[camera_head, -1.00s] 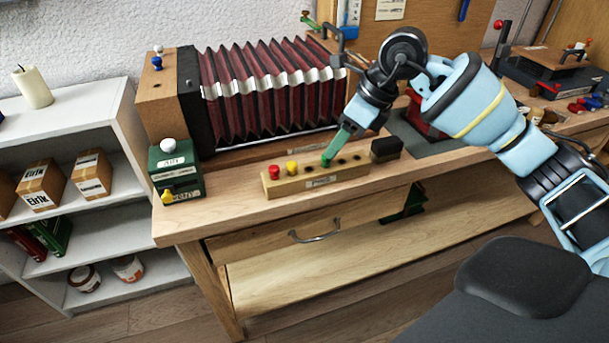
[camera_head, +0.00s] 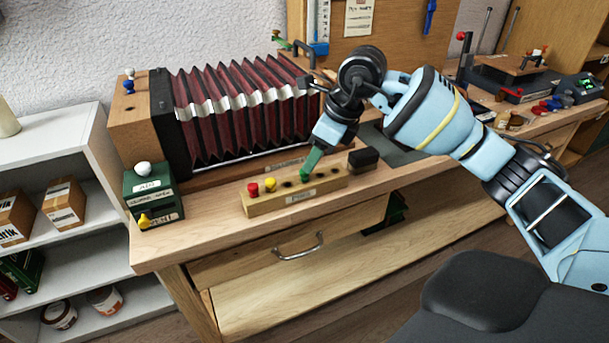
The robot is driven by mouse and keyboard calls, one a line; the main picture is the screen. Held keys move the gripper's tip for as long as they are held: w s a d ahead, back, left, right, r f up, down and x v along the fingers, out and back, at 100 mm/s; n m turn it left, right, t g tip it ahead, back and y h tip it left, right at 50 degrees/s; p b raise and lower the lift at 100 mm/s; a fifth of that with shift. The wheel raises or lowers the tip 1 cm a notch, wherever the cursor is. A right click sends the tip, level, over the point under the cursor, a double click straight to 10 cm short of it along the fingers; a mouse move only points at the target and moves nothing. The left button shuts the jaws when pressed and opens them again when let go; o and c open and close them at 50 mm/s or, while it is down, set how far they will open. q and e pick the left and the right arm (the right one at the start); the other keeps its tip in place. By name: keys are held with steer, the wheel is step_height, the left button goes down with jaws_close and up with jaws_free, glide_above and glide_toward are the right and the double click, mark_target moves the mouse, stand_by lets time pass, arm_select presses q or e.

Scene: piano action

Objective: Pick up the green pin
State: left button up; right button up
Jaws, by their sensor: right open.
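The green pin (camera_head: 305,175) stands in the wooden pin block (camera_head: 270,205), to the right of a red pin (camera_head: 253,189) and a yellow pin (camera_head: 270,184). The block lies on the workbench in front of the bellows. My right gripper (camera_head: 308,168) points down at the green pin from above, its green fingers right at the pin's head. The fingers are open and partly hide the pin; whether they touch it I cannot tell. My left gripper is not in view.
A dark block (camera_head: 363,159) sits just right of the pin block. A green box (camera_head: 154,196) with a white knob stands at the left bench end. The red bellows (camera_head: 240,110) rise behind. The bench strip in front of the pin block is clear.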

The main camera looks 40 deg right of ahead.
mark_target(304, 180)
steer(key=x, duration=0.4)
steer(key=shift+a, duration=0.3)
jaws_close()
